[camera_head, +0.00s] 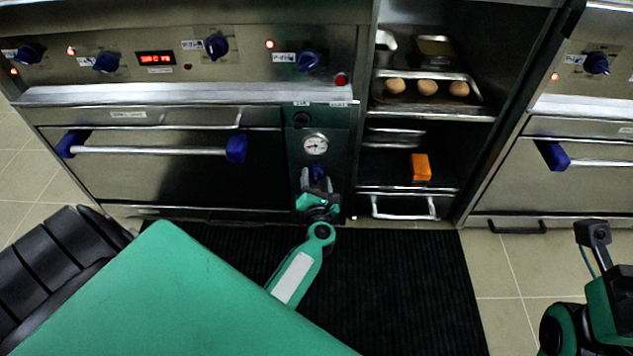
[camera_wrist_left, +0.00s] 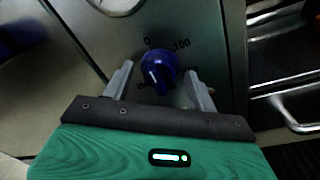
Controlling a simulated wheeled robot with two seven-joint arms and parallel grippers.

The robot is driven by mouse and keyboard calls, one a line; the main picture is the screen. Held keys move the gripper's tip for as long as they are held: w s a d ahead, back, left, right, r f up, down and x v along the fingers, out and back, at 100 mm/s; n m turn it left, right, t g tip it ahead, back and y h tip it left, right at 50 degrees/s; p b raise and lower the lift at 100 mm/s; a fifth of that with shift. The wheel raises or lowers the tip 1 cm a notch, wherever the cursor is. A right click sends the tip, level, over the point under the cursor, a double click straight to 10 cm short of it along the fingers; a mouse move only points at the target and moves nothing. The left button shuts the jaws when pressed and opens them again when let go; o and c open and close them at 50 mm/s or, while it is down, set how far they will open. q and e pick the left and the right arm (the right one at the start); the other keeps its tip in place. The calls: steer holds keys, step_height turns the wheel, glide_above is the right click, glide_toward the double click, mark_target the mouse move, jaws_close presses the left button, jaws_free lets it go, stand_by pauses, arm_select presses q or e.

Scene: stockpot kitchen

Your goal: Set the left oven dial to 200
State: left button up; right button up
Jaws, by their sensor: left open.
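The left oven dial is a blue knob (camera_wrist_left: 158,70) on a steel panel, with printed numbers around it. "100" reads at its upper right; other marks are partly hidden by the fingers. Its white pointer line points toward the lower left in the left wrist view. In the head view the knob (camera_head: 317,173) sits low on the narrow panel below a round gauge. My left gripper (camera_head: 318,190) is at this knob. Its fingers (camera_wrist_left: 162,84) are open, one on each side of the knob, with gaps visible. My right arm shows at the lower right; its gripper's jaws are unclear.
A round white gauge (camera_head: 315,144) is above the knob. The oven door handle (camera_head: 150,151) is to the left. An open shelf bay at the right holds a tray of eggs (camera_head: 427,88) and an orange block (camera_head: 421,167). A black mat (camera_head: 400,280) covers the floor in front.

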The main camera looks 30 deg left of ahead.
arm_select(q)
steer(key=c, duration=1)
